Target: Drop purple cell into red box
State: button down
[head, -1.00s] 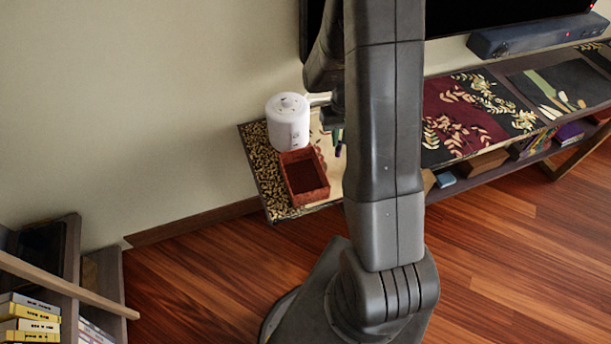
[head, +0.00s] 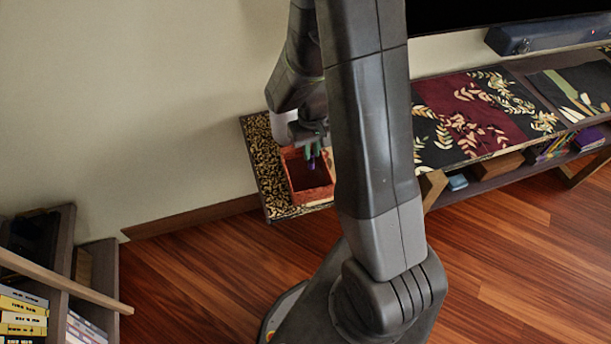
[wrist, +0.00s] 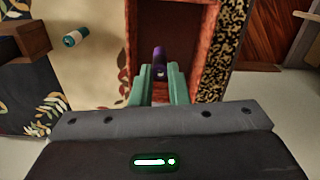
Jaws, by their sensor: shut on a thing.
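The purple cell (wrist: 159,62) is between the green fingertips of my gripper (wrist: 162,80) in the wrist view. My gripper is shut on it. In the head view my gripper (head: 313,150) holds the purple cell (head: 311,163) above the back part of the red box (head: 318,193). The red box has an open top and a dark red inside. In the wrist view the cell overlaps the opening of the red box (wrist: 208,70), near its closer end. How high the cell is above the box floor is hard to tell.
In the wrist view a green-and-white cylinder (wrist: 76,37) lies on the table left of the box. A long cabinet with patterned runners (head: 465,115) extends to the right.

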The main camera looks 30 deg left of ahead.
notch_tip(320, 180, down, 2)
jog(key=shift+f+b, duration=0.2)
jog(key=shift+b, duration=0.3)
jog(key=c, duration=1.3)
grip_release()
jog(key=shift+r, duration=0.1)
notch_tip(320, 180, up, 14)
jog(key=shift+f, duration=0.15)
jog(key=shift+f, duration=0.1)
notch_tip(320, 180, down, 13)
jog(key=shift+f, duration=0.2)
jog(key=shift+r+p, duration=1.3)
jog(key=shift+r, duration=0.4)
